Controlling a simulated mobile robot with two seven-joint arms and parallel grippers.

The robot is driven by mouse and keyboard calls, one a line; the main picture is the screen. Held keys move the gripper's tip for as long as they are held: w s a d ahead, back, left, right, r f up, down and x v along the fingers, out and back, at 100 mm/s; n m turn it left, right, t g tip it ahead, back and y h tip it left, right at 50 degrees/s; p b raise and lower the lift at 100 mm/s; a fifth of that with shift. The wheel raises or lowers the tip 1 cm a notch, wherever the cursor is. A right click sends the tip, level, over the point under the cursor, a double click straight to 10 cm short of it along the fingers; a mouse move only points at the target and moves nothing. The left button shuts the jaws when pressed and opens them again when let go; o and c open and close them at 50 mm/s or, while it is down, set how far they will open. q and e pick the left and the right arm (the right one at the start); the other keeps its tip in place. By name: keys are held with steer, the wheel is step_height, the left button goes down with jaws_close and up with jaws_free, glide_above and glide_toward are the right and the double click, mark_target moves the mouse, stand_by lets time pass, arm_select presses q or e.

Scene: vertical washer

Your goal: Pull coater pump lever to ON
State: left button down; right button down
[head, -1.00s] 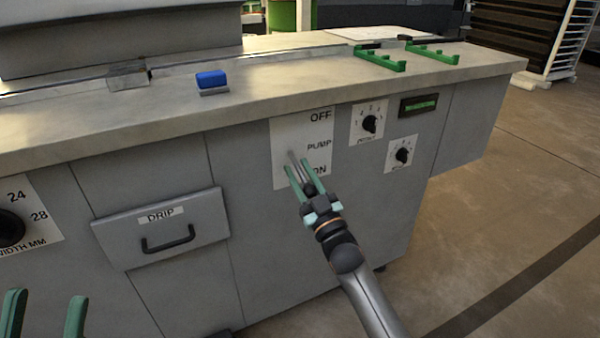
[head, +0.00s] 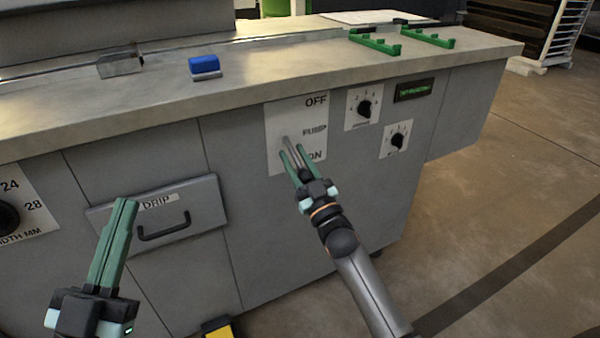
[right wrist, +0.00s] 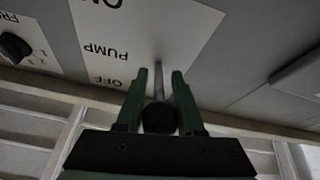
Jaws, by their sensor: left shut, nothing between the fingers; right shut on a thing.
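The pump lever (head: 290,148) is a thin grey rod with a dark knob on a white plate (head: 282,112) marked OFF above, PUMP in the middle and ON below. The rod slopes down and right, its knob end near ON. My right gripper (head: 292,153) is shut on the lever, green fingers on either side of it. The right wrist view shows the plate upside down, with the rod and round black knob (right wrist: 159,117) between the fingers (right wrist: 159,76). My left gripper (head: 127,202) is shut and empty in front of the DRIP drawer.
The DRIP drawer (head: 205,205) has a black handle. Two dials (head: 363,108) and a small green display (head: 414,90) are right of the plate. A blue block (head: 204,66) and green brackets (head: 375,42) stand on the counter (head: 290,72). Open floor lies at right.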

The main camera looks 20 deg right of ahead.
arm_select(q)
steer(key=w+d+m+g+h, duration=0.1)
steer(key=w+d+m+g, duration=0.1)
steer(key=w+d+g, duration=0.3)
steer(key=d+m+g+h, duration=0.1)
steer(key=d+m+g, duration=0.1)
steer(key=d, duration=0.5)
arm_select(e)
steer(key=shift+a+f, duration=0.1)
steer(key=shift+f, duration=0.3)
arm_select(q)
steer(key=m+g+y, duration=0.5)
steer(key=m+g, duration=0.2)
steer(key=g, duration=0.1)
glide_above(300, 174)
steer(key=s+a, duration=0.2)
steer(key=s, duration=0.3)
step_height(300, 174, down, 8)
steer(key=shift+w+d+f, duration=0.25)
steer(key=shift+w+f, duration=0.35)
steer(key=shift+f, duration=0.25)
steer(key=shift+w+d+f, duration=0.15)
steer(key=shift+w+f, duration=0.35)
steer(key=shift+f, duration=0.2)
